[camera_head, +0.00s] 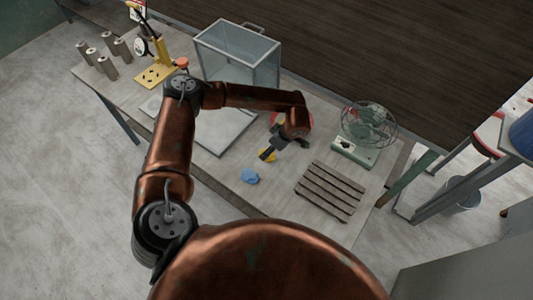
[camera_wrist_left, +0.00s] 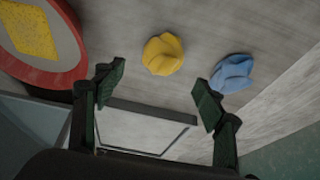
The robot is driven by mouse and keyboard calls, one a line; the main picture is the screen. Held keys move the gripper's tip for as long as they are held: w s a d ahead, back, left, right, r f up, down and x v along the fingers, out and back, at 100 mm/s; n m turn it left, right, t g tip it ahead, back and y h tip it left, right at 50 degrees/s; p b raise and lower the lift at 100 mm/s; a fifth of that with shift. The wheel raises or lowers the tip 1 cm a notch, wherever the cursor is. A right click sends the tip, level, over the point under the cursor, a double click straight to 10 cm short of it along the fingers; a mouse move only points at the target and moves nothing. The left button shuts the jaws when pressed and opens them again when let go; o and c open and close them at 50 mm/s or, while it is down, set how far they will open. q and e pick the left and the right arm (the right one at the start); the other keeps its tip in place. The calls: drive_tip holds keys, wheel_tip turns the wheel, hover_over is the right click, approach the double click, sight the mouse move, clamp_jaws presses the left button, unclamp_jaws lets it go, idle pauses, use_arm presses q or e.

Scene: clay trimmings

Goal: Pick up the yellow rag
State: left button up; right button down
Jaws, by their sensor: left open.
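The yellow rag (camera_wrist_left: 163,54) lies crumpled on the table in the left wrist view, ahead of and between my fingertips. In the head view only part of the yellow rag (camera_head: 267,155) shows beside my gripper. My left gripper (camera_wrist_left: 157,95) is open and empty. In the head view the left gripper (camera_head: 272,150) hangs right by the yellow rag, and the arm hides some of the space around it. I cannot tell its exact height above the table. My right gripper is in neither view.
A blue rag (camera_head: 250,176) lies near the yellow one, toward the table's front edge. A slatted wooden rack (camera_head: 328,190) and a green fan (camera_head: 357,148) are to the right. A glass case (camera_head: 237,55) stands behind. A red-rimmed round thing (camera_wrist_left: 42,75) is close by.

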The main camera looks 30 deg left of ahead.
use_arm(q)
wheel_tip(320, 180, down, 2)
drive_tip(key=shift+a, duration=0.15)
drive_tip(key=x, duration=0.3)
drive_tip(key=shift+s+p, duration=0.1)
drive_tip(key=shift+p, duration=0.3)
drive_tip(key=c, duration=1)
drive_tip(key=shift+c, duration=1)
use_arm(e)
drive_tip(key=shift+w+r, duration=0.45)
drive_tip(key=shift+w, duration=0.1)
